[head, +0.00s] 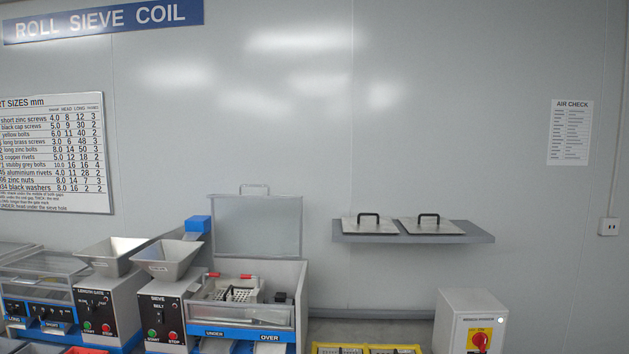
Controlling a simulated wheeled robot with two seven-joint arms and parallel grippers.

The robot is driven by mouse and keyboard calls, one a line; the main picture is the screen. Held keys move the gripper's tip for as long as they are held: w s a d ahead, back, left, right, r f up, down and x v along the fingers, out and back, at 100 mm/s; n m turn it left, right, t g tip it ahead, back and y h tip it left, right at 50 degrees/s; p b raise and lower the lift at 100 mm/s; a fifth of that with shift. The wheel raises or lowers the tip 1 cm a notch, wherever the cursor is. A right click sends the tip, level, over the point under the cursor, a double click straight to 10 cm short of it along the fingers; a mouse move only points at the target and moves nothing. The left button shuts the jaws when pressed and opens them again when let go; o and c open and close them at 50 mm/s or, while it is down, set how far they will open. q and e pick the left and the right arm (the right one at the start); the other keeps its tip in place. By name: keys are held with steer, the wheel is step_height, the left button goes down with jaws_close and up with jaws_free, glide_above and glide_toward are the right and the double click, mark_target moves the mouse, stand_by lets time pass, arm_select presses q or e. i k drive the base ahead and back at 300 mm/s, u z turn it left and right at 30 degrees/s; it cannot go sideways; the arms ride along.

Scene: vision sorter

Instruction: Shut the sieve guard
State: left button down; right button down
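The sieve machine (302,290) stands at the lower middle, with a control panel marked SIEVE (165,318) on its left. Its guard (256,228) is a clear, grey-framed panel standing upright at the back of the machine, so it is open. A pale handle (254,188) shows on the guard's top edge. Below it the sieve tray (238,292) with a perforated plate and red-tipped parts lies uncovered. The front is labelled UNDER and OVER. Neither of my grippers is in view.
Two metal hoppers (165,260) and the length gate unit (95,308) stand to the left. A wall shelf (415,237) holds two handled plates. A bench power box (470,320) stands at the right. Yellow trays (365,349) lie at the bottom edge.

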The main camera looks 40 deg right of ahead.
mark_target(269, 195)
steer(key=z, duration=0.1)
steer(key=i, duration=1)
steer(key=z, duration=0.05)
